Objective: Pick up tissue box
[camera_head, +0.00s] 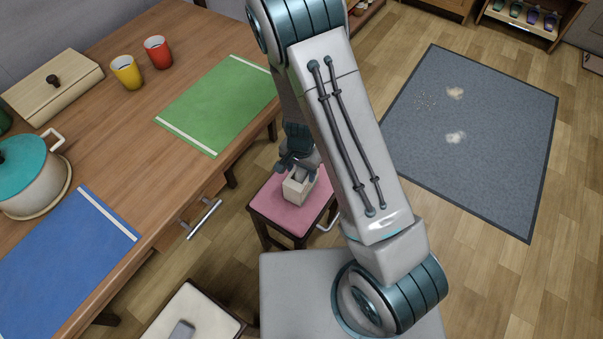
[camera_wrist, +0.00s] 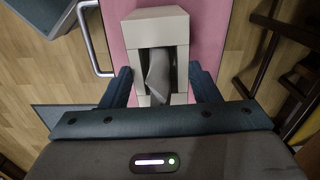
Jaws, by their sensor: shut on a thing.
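The tissue box (camera_head: 297,190) is a small pale beige box on or just above the pink seat of a stool (camera_head: 265,211); I cannot tell whether it touches the seat. In the wrist view the tissue box (camera_wrist: 155,27) has an open slot with a grey-white tissue (camera_wrist: 158,72) in it. My gripper (camera_head: 298,168) reaches down to the box from above. In the wrist view my gripper (camera_wrist: 160,84) has one dark finger on each side of the box, shut on it. Part of the box is hidden by the gripper.
A wooden table at left holds a green mat (camera_head: 215,105), a blue mat (camera_head: 65,265), a pot (camera_head: 30,180), a wooden box (camera_head: 50,88), a yellow cup (camera_head: 126,73) and a red cup (camera_head: 158,53). A cream-seated stool (camera_head: 205,315) stands at the bottom. A grey rug (camera_head: 470,140) lies at right.

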